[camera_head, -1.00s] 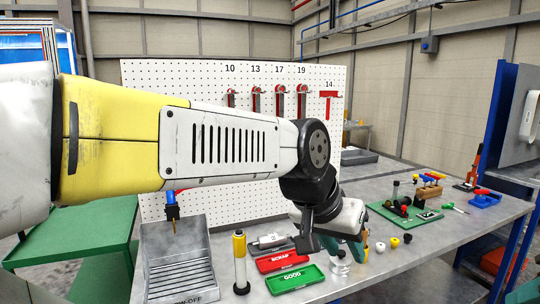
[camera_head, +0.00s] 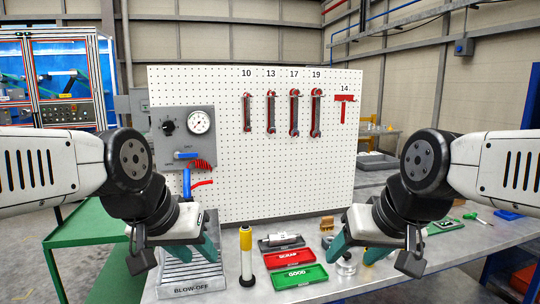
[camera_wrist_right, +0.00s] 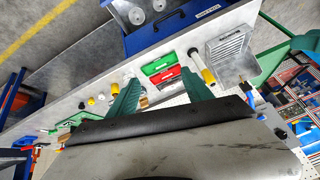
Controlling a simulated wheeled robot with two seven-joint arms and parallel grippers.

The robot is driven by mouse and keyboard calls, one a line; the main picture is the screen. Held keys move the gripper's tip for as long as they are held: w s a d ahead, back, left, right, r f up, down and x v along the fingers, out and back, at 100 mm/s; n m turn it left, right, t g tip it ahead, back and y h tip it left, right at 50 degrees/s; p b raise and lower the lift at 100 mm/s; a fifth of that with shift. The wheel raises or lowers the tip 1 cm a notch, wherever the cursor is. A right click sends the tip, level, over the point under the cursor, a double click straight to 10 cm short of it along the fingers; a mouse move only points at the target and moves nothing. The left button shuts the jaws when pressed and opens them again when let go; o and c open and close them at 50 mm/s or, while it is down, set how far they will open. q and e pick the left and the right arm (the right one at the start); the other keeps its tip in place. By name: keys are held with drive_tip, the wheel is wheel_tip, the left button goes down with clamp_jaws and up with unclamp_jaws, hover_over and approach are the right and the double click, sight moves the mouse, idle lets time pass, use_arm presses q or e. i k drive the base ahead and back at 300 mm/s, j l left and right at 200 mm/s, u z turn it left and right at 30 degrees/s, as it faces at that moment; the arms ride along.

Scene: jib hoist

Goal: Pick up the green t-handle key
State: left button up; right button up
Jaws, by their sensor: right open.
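The green t-handle key (camera_head: 470,216) lies on the bench at the right, beyond my right arm, its thin shaft pointing right and toward me. It is small, and its exact shape is hard to make out. My right gripper (camera_head: 352,255) is open and empty above the bench, to the left of the key and nearer to me. Its two teal fingers stand apart in the right wrist view (camera_wrist_right: 158,78). My left gripper (camera_head: 194,254) is over the blow-off tray, far left of the key; its fingers look apart and empty.
A red scrap tray (camera_head: 284,257), a green good tray (camera_head: 301,278) and a yellow-white cylinder (camera_head: 246,255) stand between my grippers. The blow-off tray (camera_head: 190,289) is at left. A green mat (camera_head: 445,228) lies beside the key. A pegboard (camera_head: 225,90) with spanners stands behind.

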sight(472, 215)
drive_tip(key=k+l, duration=0.1)
drive_tip(key=l, duration=2.35)
drive_tip(key=i+l, duration=0.15)
drive_tip(key=l, duration=0.2)
drive_tip(key=i+l+z, duration=0.1)
drive_tip(key=l, duration=0.3)
drive_tip(key=i+l, duration=0.45)
drive_tip(key=l, duration=0.25)
drive_tip(key=i+l+z, duration=0.1)
drive_tip(key=i, duration=0.85)
